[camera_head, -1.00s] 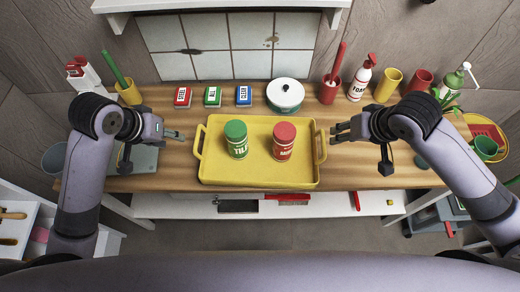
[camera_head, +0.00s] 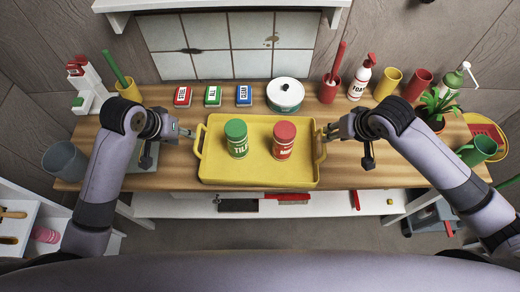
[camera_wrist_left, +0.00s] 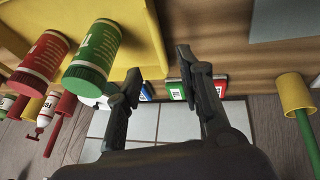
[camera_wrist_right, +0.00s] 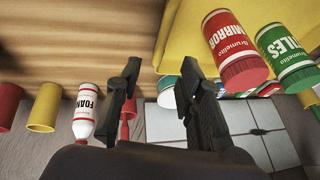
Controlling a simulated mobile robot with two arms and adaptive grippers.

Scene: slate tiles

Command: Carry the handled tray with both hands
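The yellow handled tray (camera_head: 260,174) lies flat on the wooden counter, with a loop handle at each end. A green-lidded can (camera_head: 237,140) and a red-lidded can (camera_head: 284,142) stand upright on it. My left gripper (camera_head: 190,132) is open and empty at the tray's left handle (camera_head: 199,142). In the left wrist view the yellow handle edge (camera_wrist_left: 160,42) shows just beyond the spread fingers. My right gripper (camera_head: 326,132) is open and empty at the right handle (camera_head: 321,148). In the right wrist view the handle edge (camera_wrist_right: 167,38) lies beyond the spread fingers. I cannot tell whether either touches.
Three small boxes, red (camera_head: 183,97), green (camera_head: 213,96) and blue (camera_head: 244,96), and a white pot (camera_head: 285,96) stand behind the tray. A foam bottle (camera_head: 360,79) and yellow cup (camera_head: 388,86) stand back right. The counter's front edge is close before the tray.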

